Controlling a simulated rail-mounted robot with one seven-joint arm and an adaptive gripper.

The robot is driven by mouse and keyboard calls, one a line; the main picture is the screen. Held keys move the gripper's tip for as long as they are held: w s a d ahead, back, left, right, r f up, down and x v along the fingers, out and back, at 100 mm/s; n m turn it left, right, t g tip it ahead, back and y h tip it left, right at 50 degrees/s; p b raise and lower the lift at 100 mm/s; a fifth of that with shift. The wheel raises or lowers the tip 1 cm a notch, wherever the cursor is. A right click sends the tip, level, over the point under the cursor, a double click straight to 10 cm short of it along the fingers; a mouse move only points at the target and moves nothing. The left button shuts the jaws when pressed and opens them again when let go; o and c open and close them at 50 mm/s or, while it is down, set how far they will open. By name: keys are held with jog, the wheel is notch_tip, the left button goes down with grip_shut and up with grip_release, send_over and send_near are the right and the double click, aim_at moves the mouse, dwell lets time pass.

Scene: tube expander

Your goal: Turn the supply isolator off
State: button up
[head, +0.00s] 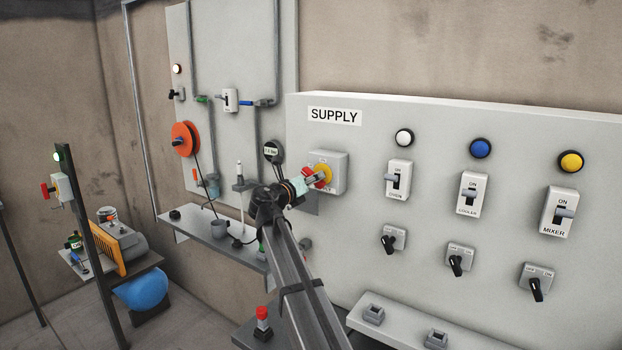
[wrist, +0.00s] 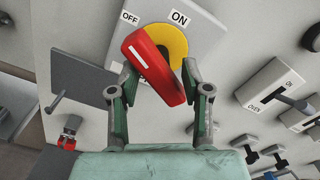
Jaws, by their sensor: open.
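The supply isolator is a grey box (head: 341,165) on the SUPPLY panel, with a yellow disc (wrist: 175,45) and a red handle (wrist: 152,62). In the wrist view the handle is tilted, its upper end leaning to the left, on the side of the OFF label (wrist: 130,17). The ON label (wrist: 180,18) is at the upper right. My gripper (wrist: 159,78) is open, with one finger on each side of the handle's lower part; I cannot tell whether either finger touches it. In the head view my gripper (head: 301,184) is at the isolator and partly hides it.
To the right on the panel are the oven switch (head: 397,180), cooler switch (head: 472,195) and mixer switch (head: 558,212), with black rotary knobs below. A grey shelf (head: 215,240) stands left of my arm. An orange reel (head: 184,139) hangs farther left.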

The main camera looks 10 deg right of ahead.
jog(key=shift+w+d, duration=0.15)
jog(key=shift+x, duration=1.55)
grip_shut()
jog(key=n, duration=0.5)
jog(key=shift+n, duration=0.3)
grip_release()
